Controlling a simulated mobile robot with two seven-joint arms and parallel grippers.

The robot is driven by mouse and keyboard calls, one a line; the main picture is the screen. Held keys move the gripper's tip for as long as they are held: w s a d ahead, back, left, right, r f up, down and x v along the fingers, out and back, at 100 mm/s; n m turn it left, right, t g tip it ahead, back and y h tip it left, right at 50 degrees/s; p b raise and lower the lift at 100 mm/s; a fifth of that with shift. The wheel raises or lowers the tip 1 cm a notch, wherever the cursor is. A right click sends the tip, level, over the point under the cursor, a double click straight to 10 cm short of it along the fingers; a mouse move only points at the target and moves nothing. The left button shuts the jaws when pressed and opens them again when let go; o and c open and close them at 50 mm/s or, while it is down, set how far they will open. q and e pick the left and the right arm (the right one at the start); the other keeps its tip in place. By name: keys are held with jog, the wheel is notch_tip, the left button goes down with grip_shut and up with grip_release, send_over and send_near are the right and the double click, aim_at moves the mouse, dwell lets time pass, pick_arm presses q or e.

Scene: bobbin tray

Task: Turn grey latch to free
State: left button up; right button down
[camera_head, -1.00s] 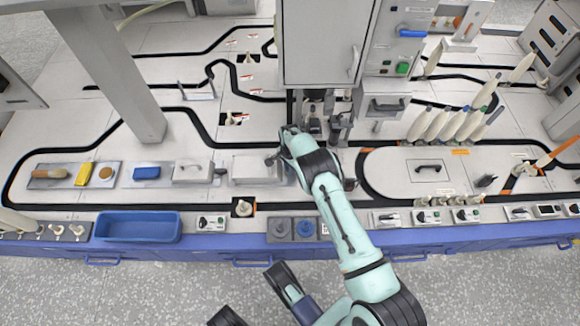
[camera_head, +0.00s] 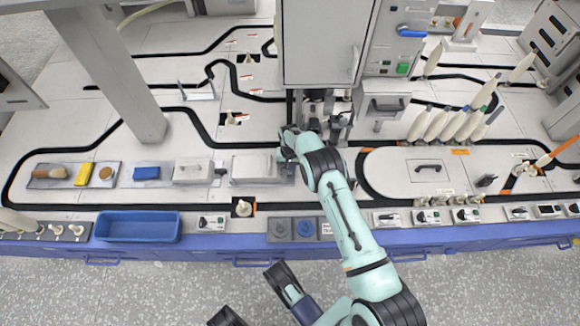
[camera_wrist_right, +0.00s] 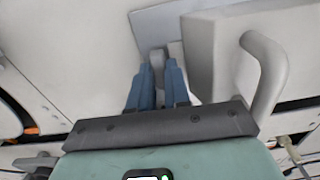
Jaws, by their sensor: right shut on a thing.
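The white box (camera_head: 252,168) sits on the bench left of my right gripper (camera_head: 284,156) in the head view. The right wrist view shows a pale box with a thick grey bar handle (camera_wrist_right: 268,68) at the right. There, my right gripper (camera_wrist_right: 158,75) has its two blue fingers closed on the grey latch (camera_wrist_right: 157,60), a small upright grey piece beside the box. The gripper and wrist hide most of the latch in the head view, so its exact angle cannot be told.
A tall cabinet (camera_head: 322,45) stands behind my right arm. A second lidded box (camera_head: 193,171) and a blue bin (camera_head: 138,227) are to the left. A flat panel with a dark handle (camera_head: 428,167) lies to the right. Upright bobbins (camera_head: 450,122) stand beyond it.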

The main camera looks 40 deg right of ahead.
jog(key=shift+n, duration=0.3)
dwell(0.4)
jog(key=c, duration=1.1)
grip_release()
jog(key=shift+r, duration=0.1)
pick_arm(q)
jog(key=w+r+t+p, duration=0.2)
jog(key=w+r+p, duration=0.1)
jog(key=w, duration=0.4)
jog(key=shift+w+d+r+m+t+p, duration=0.15)
jog(key=shift+d+r+m+t+p, duration=0.15)
jog(key=shift+d+r+p, duration=0.25)
pick_arm(e)
notch_tip(320, 180, up, 13)
jog(key=shift+r, duration=0.1)
pick_arm(q)
jog(key=shift+a+r, duration=0.1)
